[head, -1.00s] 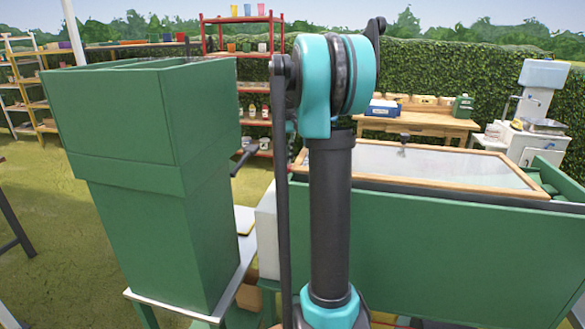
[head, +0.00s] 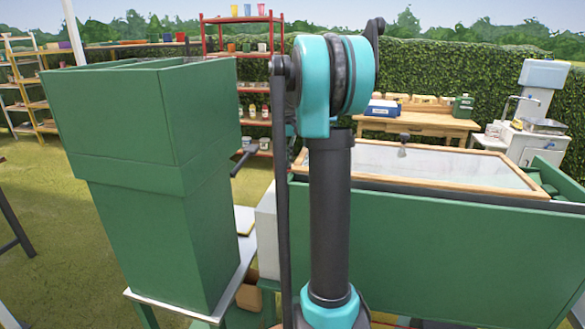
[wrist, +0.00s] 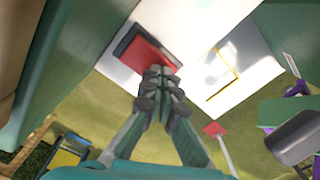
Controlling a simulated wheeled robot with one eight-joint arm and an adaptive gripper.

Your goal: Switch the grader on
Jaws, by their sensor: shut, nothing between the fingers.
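The grader's identity is not certain; a long green machine (head: 450,255) with a wood-framed pale bed stands on the right in the head view. In the wrist view a red rocker-like switch (wrist: 150,54) in a dark housing sits on a white panel (wrist: 192,28). My gripper (wrist: 158,76) is shut and empty, its fingertips overlapping the lower edge of the red part. I cannot tell whether they touch it. The switch's on or off state cannot be read.
A tall green hopper (head: 150,180) on a stand is close on the left. A yellow-outlined panel (wrist: 222,74) is right of the switch. A wooden table (head: 420,123) and red shelf (head: 275,90) stand behind.

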